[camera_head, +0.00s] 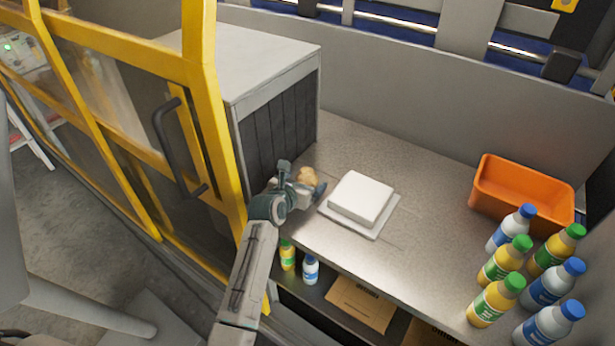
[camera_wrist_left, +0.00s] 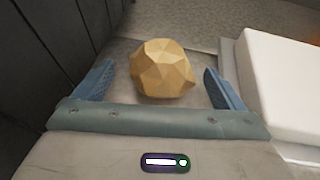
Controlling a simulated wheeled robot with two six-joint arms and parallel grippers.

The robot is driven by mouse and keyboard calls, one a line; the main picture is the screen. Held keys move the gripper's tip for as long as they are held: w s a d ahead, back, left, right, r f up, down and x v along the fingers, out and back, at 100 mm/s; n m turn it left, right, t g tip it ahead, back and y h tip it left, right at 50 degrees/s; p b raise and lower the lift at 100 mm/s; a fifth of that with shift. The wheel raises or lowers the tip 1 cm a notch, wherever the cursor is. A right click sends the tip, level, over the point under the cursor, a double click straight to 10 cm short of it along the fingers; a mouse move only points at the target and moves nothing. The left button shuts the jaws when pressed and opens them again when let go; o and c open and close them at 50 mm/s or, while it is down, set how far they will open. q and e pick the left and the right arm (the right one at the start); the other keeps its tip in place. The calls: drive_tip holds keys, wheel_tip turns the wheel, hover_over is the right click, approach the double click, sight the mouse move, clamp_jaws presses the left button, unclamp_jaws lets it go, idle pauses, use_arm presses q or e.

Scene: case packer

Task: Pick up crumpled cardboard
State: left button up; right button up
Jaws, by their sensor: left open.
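The crumpled cardboard (camera_wrist_left: 164,70) is a tan, faceted ball on the grey metal surface. In the head view the crumpled cardboard (camera_head: 307,175) shows small, partly hidden behind my left gripper. My left gripper (camera_head: 304,183) reaches in over the worktop. In the left wrist view my left gripper (camera_wrist_left: 162,84) is open, with one blue finger on each side of the cardboard. A gap shows between the cardboard and each finger. My right gripper is not seen.
A white block (camera_head: 361,197) on a plate stands right of the cardboard; dark strips (camera_head: 283,120) hang at the left. An orange bin (camera_head: 520,196) and several bottles (camera_head: 497,299) stand at the right. A yellow-framed door (camera_head: 216,130) is beside my arm.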

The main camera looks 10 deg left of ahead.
sight(309, 178)
use_arm(q)
drive_tip(key=x, duration=0.3)
drive_tip(key=shift+r+p, duration=0.1)
drive_tip(key=shift+p, duration=0.2)
drive_tip(key=shift+w+d+f, duration=0.1)
drive_tip(key=shift+w+f, duration=0.1)
drive_tip(key=shift+s, duration=0.1)
drive_tip(key=shift+c, duration=0.4)
drive_tip(key=c, duration=1)
drive_tip(key=shift+o, duration=0.2)
drive_tip(key=shift+r, duration=0.2)
